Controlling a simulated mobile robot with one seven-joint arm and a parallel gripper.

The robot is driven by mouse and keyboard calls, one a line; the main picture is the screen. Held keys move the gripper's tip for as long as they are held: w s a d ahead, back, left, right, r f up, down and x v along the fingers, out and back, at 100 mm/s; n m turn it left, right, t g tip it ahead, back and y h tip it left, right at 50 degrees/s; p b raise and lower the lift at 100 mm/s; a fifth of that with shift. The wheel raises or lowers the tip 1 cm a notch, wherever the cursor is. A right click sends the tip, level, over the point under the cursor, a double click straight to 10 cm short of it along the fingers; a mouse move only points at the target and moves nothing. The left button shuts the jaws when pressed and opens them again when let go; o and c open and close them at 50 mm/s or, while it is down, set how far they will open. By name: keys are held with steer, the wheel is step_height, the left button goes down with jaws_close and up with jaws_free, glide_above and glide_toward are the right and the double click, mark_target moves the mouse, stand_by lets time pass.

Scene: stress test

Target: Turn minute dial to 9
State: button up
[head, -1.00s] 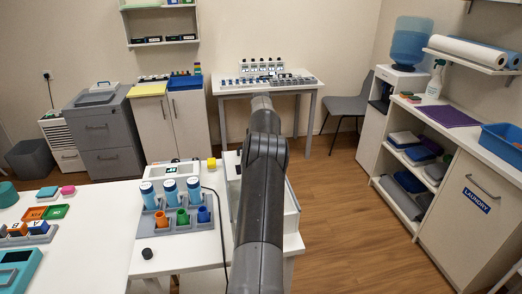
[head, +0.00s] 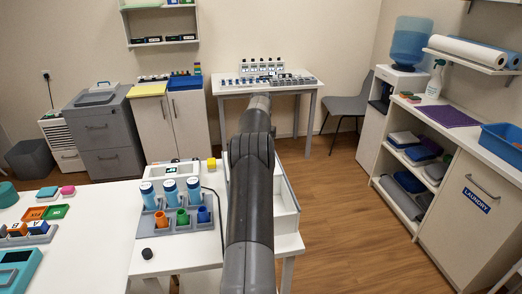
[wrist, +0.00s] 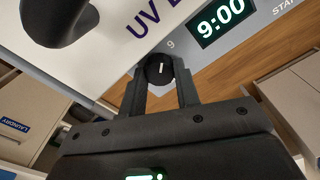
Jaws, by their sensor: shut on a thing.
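In the wrist view, the minute dial (wrist: 159,69) is a round black knob with a white pointer mark. It sits on a grey panel strip, with a small printed 9 beside it. The green digital display (wrist: 222,17) on the panel reads 9:00. My gripper (wrist: 160,80) is shut on the dial, one finger on each side. The white surface above the strip carries purple lettering starting "UV" (wrist: 143,22). In the head view, my arm covers the gripper and dial; a white box (head: 286,206) shows partly behind the arm.
A curved black part (wrist: 58,18) stands out from the white surface near the gripper. In the head view, a grey rack (head: 178,222) with blue-capped tubes and coloured cups stands left of my arm. A small black knob (head: 147,253) lies in front of it. Open floor lies to the right.

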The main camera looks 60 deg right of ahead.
steer(key=shift+m, duration=1.2)
steer(key=o, duration=0.7)
step_height(320, 180, up, 11)
stand_by(0.5)
